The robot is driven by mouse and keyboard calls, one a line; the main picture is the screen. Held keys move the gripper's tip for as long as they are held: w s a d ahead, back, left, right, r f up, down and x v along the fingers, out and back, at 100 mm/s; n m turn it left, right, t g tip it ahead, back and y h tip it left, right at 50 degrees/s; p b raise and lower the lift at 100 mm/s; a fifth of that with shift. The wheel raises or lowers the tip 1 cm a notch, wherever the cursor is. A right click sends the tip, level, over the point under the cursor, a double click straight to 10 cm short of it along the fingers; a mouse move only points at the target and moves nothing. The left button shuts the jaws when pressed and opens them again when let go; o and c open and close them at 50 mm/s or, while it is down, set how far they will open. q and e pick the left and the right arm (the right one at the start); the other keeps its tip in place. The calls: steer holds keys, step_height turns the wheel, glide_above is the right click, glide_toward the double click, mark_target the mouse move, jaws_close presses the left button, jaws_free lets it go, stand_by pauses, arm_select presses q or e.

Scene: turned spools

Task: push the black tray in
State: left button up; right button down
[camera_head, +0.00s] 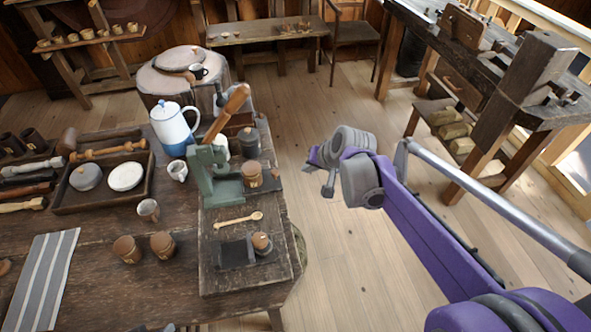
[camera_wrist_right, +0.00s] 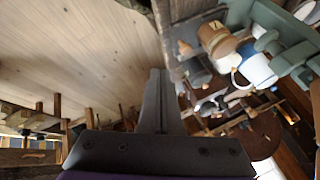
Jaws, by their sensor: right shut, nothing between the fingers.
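Two dark flat pieces could be the black tray, and I cannot tell which. One, a dark slab (camera_head: 237,252), lies on the raised board at the bench's front right, with a small brown-topped pot (camera_head: 262,243) at its right end. The other, a dark plate (camera_head: 272,185), is beside the green press (camera_head: 213,173), under a brown-lidded jar (camera_head: 251,174). My right gripper (camera_head: 328,188) is shut and empty, over the floor right of the bench, apart from both. Its closed fingers (camera_wrist_right: 157,100) also show in the right wrist view. My left gripper is not in view.
A wooden spoon (camera_head: 238,220) lies on the board (camera_head: 222,283) between the two dark pieces. A blue-and-white jug (camera_head: 172,125) stands behind the press. Brown cups (camera_head: 127,249) and a striped cloth (camera_head: 42,280) are left.

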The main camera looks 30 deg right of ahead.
mark_target(253, 178)
steer(key=w+a+f, duration=0.3)
steer(key=w+f, duration=0.4)
steer(key=shift+w+a+f, duration=0.15)
steer(key=shift+a+f, duration=0.1)
steer(key=shift+a, duration=0.15)
steer(key=a, duration=0.2)
steer(key=w+a, duration=0.1)
steer(key=a, duration=0.2)
steer(key=w+a+b, duration=0.1)
steer(key=a, duration=0.2)
steer(key=shift+a, duration=0.25)
steer(key=shift+w+a, duration=0.1)
steer(key=shift+a, duration=0.05)
